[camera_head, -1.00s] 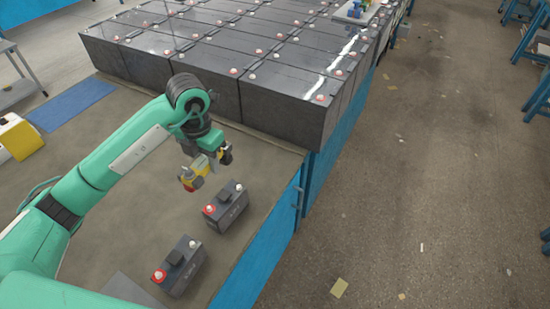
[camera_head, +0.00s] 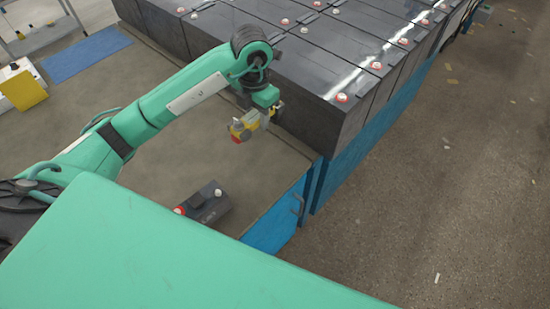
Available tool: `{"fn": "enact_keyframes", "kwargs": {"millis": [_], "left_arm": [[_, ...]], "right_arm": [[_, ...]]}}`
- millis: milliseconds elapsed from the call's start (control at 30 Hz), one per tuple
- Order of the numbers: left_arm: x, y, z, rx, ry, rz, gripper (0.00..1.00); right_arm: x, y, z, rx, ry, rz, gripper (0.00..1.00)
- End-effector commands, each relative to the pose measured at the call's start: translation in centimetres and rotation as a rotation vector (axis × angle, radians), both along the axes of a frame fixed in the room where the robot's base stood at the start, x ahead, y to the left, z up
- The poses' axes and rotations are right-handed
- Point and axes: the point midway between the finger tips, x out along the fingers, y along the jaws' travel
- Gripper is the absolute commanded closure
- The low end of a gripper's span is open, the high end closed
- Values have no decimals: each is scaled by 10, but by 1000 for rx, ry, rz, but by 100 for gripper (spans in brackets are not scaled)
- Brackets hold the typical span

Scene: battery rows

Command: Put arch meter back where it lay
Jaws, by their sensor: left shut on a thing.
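My left gripper (camera_head: 256,117) is shut on a small yellow and grey thing with a red part (camera_head: 239,130), which I take to be the arch meter. The gripper holds it in the air over the brown bench top (camera_head: 150,165), in front of the big dark battery block (camera_head: 330,115). The gripper partly hides it. One small dark battery (camera_head: 208,207) with a red and a white terminal stands on the bench below, apart from the gripper. My right gripper is not in view.
A large green part, apparently mine, covers the bottom of the view. A blue mat (camera_head: 88,53) and a yellow box (camera_head: 24,90) are at the far left. The bench ends at a blue side (camera_head: 285,218) with a handle; open floor lies right.

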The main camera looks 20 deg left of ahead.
Motion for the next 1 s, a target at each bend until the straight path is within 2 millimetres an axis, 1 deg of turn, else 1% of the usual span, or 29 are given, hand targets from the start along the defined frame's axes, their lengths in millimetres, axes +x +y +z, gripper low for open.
{"fn": "enact_keyframes", "kwargs": {"millis": [133,267,333,500,600,700,800,1000], "left_arm": [[-1,-1,-10,-2,3,-2,96],[-2,-1,-33,-2,6,0,96],[-2,0,-50,-1,8,0,96],[-2,0,-95,-1,7,1,96],[-3,0,-121,0,5,0,96],[-2,0,-141,-1,3,0,96],[-1,0,-153,-1,0,-1,96],[-1,0,-166,-1,1,-1,96]], "right_arm": [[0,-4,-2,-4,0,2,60],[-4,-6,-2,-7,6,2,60],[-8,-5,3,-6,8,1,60],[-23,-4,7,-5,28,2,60],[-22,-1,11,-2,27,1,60],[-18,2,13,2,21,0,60],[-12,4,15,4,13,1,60],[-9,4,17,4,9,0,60]]}}
